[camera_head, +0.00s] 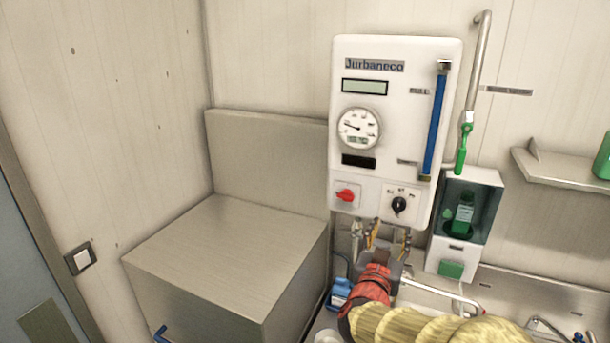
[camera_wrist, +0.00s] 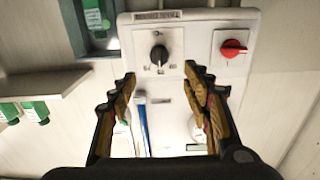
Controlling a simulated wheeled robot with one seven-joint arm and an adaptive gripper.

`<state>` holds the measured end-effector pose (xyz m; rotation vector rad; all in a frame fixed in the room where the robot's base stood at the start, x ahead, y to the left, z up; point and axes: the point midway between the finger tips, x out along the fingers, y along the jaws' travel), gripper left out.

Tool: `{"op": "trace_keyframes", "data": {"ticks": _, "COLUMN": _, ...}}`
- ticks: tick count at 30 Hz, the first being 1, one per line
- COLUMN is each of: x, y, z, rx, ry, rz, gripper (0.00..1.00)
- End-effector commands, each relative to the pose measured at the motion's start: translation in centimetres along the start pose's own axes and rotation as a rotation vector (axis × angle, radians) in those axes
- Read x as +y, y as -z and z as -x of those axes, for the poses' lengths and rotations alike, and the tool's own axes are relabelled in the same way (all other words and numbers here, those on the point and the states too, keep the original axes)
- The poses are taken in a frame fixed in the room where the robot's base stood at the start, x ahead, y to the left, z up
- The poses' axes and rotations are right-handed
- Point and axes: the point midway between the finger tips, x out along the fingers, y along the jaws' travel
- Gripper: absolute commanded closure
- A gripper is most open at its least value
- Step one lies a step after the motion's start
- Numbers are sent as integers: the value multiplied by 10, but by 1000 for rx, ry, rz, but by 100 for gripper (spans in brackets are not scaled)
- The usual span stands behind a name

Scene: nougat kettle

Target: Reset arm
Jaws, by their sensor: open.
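My gripper (camera_head: 389,230) is in the head view just below the lower edge of the white control panel (camera_head: 396,140), its two tan-padded fingers pointing up. In the wrist view my gripper (camera_wrist: 160,76) is open with nothing between its fingers. The panel (camera_wrist: 187,38) appears upside down there, beyond the fingertips. Its black knob (camera_wrist: 159,55) shows between and above the fingertips, and its red switch (camera_wrist: 233,48) is right of them. The knob (camera_head: 399,204) and red switch (camera_head: 346,194) are at the panel's bottom in the head view. I see no contact with the panel.
A steel box (camera_head: 230,250) with a back plate stands left of the panel. A green-handled pipe (camera_head: 464,145) and a dispenser (camera_head: 468,215) holding a green-labelled bottle are at the right. A shelf (camera_head: 560,168) is at far right. A blue bottle (camera_head: 339,294) stands near my arm.

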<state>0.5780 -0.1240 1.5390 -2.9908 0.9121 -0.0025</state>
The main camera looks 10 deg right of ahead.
Motion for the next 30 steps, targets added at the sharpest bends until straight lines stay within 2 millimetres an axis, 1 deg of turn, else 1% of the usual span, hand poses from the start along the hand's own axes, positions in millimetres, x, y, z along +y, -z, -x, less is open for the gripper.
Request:
{"op": "trace_keyframes", "data": {"ticks": 2, "x": -7, "y": -11, "z": 0, "rx": -40, "ry": 26, "rz": -25, "gripper": 51}}
{"op": "trace_keyframes", "data": {"ticks": 4, "x": -22, "y": -28, "z": 2, "rx": -104, "ry": 79, "rz": -47, "gripper": 51}}
{"op": "trace_keyframes", "data": {"ticks": 5, "x": -30, "y": -38, "z": 5, "rx": -141, "ry": 110, "rz": -54, "gripper": 51}}
{"op": "trace_keyframes", "data": {"ticks": 6, "x": -41, "y": -54, "z": 10, "rx": -199, "ry": 156, "rz": -61, "gripper": 51}}
{"op": "trace_keyframes", "data": {"ticks": 8, "x": -60, "y": -77, "z": 22, "rx": -294, "ry": 232, "rz": -67, "gripper": 51}}
{"op": "trace_keyframes", "data": {"ticks": 9, "x": -71, "y": -90, "z": 33, "rx": -357, "ry": 282, "rz": -69, "gripper": 51}}
{"op": "trace_keyframes", "data": {"ticks": 11, "x": -85, "y": -107, "z": 52, "rx": -449, "ry": 352, "rz": -66, "gripper": 51}}
{"op": "trace_keyframes", "data": {"ticks": 12, "x": -92, "y": -118, "z": 66, "rx": -508, "ry": 396, "rz": -63, "gripper": 51}}
{"op": "trace_keyframes", "data": {"ticks": 14, "x": -100, "y": -136, "z": 90, "rx": -597, "ry": 454, "rz": -50, "gripper": 51}}
{"op": "trace_keyframes", "data": {"ticks": 16, "x": -102, "y": -157, "z": 118, "rx": -698, "ry": 512, "rz": -27, "gripper": 51}}
{"op": "trace_keyframes", "data": {"ticks": 17, "x": -101, "y": -166, "z": 131, "rx": -740, "ry": 533, "rz": -14, "gripper": 51}}
{"op": "trace_keyframes", "data": {"ticks": 18, "x": -98, "y": -178, "z": 148, "rx": -797, "ry": 558, "rz": 6, "gripper": 51}}
{"op": "trace_keyframes", "data": {"ticks": 20, "x": -90, "y": -194, "z": 174, "rx": -878, "ry": 586, "rz": 41, "gripper": 51}}
{"op": "trace_keyframes", "data": {"ticks": 21, "x": -82, "y": -206, "z": 191, "rx": -930, "ry": 599, "rz": 69, "gripper": 51}}
{"op": "trace_keyframes", "data": {"ticks": 22, "x": -75, "y": -215, "z": 204, "rx": -967, "ry": 606, "rz": 91, "gripper": 51}}
{"op": "trace_keyframes", "data": {"ticks": 23, "x": -66, "y": -223, "z": 216, "rx": -1002, "ry": 610, "rz": 114, "gripper": 51}}
{"op": "trace_keyframes", "data": {"ticks": 24, "x": -54, "y": -234, "z": 232, "rx": -1047, "ry": 611, "rz": 146, "gripper": 51}}
{"op": "trace_keyframes", "data": {"ticks": 26, "x": -35, "y": -249, "z": 251, "rx": -1101, "ry": 605, "rz": 192, "gripper": 51}}
{"op": "trace_keyframes", "data": {"ticks": 27, "x": -23, "y": -257, "z": 262, "rx": -1128, "ry": 598, "rz": 221, "gripper": 51}}
{"op": "trace_keyframes", "data": {"ticks": 30, "x": 8, "y": -276, "z": 285, "rx": -1177, "ry": 572, "rz": 285, "gripper": 51}}
